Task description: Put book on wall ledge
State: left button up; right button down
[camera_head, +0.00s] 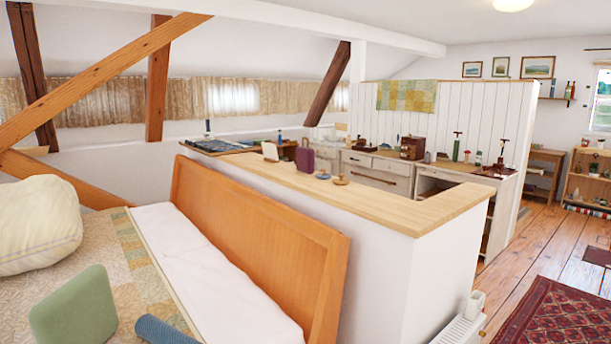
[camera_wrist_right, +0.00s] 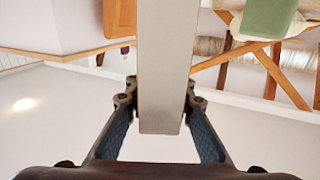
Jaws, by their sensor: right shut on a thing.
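The right wrist view shows my right gripper (camera_wrist_right: 158,98) shut on a flat grey-beige slab with thin pale edges, seemingly the book (camera_wrist_right: 166,50). It stretches away between the two fingers, and its cover is not clearly seen. In the head view, the wall ledge (camera_head: 405,217) appears to be the light wooden top of the white half wall behind the headboard. It turns a corner at its near end. A pale wooden strip, seemingly the same ledge (camera_wrist_right: 45,55), shows upside down in the wrist view, apart from the book. Neither gripper shows in the head view.
A purple case (camera_head: 305,160), a small white item (camera_head: 270,151) and small ornaments (camera_head: 341,180) stand on the ledge's far part. Its near part is bare. The bed's orange headboard (camera_head: 255,235) stands before the half wall. A radiator (camera_head: 460,330) is by its near end.

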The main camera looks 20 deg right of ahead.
aim_at(381, 201)
jog(key=l+u, duration=0.25)
jog(key=l, duration=4.2)
